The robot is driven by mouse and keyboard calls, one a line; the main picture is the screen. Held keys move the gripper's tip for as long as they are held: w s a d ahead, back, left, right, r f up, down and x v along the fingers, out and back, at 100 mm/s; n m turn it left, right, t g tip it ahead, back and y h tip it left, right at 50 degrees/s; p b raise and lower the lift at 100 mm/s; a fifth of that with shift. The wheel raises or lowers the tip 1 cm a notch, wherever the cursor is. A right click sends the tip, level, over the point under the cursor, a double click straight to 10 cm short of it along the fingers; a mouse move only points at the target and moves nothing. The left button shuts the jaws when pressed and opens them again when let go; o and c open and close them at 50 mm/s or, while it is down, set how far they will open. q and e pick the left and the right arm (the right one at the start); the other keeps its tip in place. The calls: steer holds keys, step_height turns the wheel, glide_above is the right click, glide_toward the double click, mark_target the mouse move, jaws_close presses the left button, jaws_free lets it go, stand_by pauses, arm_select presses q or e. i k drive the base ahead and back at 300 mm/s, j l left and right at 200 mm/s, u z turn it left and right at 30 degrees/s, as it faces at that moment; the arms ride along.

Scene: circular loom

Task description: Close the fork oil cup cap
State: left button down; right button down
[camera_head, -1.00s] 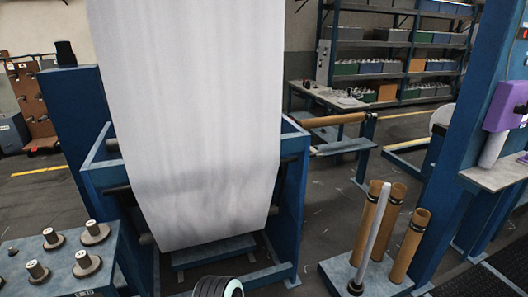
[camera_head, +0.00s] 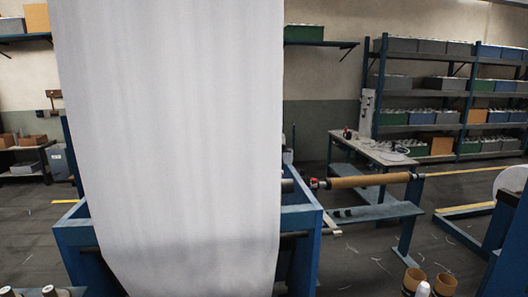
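I cannot make out a fork oil cup or its cap in the head view. A wide white fabric sheet (camera_head: 170,130) hangs down in front of me into the blue loom frame (camera_head: 300,228). It hides much of what stands behind it. Neither of my grippers shows.
A roller with a brown tube (camera_head: 358,181) sits on a stand right of the frame. A workbench (camera_head: 375,149) and shelves with bins (camera_head: 450,90) stand behind. Tops of brown tubes (camera_head: 445,284) show at bottom right, and spools (camera_head: 50,291) at bottom left. Floor between is open.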

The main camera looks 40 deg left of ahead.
mark_target(284, 150)
steer(key=u, duration=1.65)
